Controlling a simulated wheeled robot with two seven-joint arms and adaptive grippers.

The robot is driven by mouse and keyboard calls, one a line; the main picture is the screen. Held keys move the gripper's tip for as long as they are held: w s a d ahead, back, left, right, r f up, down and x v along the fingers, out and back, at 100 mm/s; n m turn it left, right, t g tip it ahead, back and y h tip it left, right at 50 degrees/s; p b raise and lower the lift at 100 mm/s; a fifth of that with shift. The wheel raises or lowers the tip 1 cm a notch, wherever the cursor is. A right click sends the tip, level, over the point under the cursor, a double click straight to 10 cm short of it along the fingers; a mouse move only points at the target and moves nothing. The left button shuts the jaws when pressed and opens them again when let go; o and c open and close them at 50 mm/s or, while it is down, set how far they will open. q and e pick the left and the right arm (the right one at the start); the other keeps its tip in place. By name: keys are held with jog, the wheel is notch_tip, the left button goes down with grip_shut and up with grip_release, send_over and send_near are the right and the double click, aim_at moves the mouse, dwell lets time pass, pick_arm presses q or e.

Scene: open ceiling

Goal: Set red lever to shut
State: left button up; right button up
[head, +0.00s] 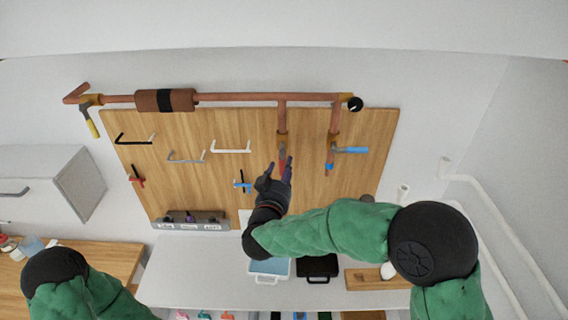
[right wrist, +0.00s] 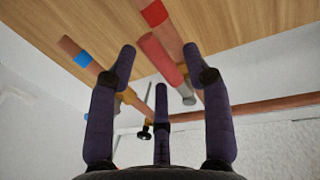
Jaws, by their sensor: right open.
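The red lever (head: 283,151) is on the middle copper pipe (head: 282,118) on the wooden board in the head view. In the right wrist view the red lever (right wrist: 160,58) lies close along its pipe, roughly parallel to it, with a grey end at the valve. My right gripper (head: 279,171) is open just below and around the lever's area. In the right wrist view the right gripper (right wrist: 161,68) has its fingers spread, with the lever appearing between them; I cannot tell if they touch. My left gripper is out of view; only that arm shows at lower left.
A blue lever (head: 351,149) sticks out right from the neighbouring pipe. A yellow-tipped lever (head: 92,127) hangs at far left. Several hooks and small valves are on the board (head: 215,185). A shelf (head: 200,268) with trays runs below.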

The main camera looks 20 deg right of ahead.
jog(key=shift+x, duration=1.05)
grip_shut()
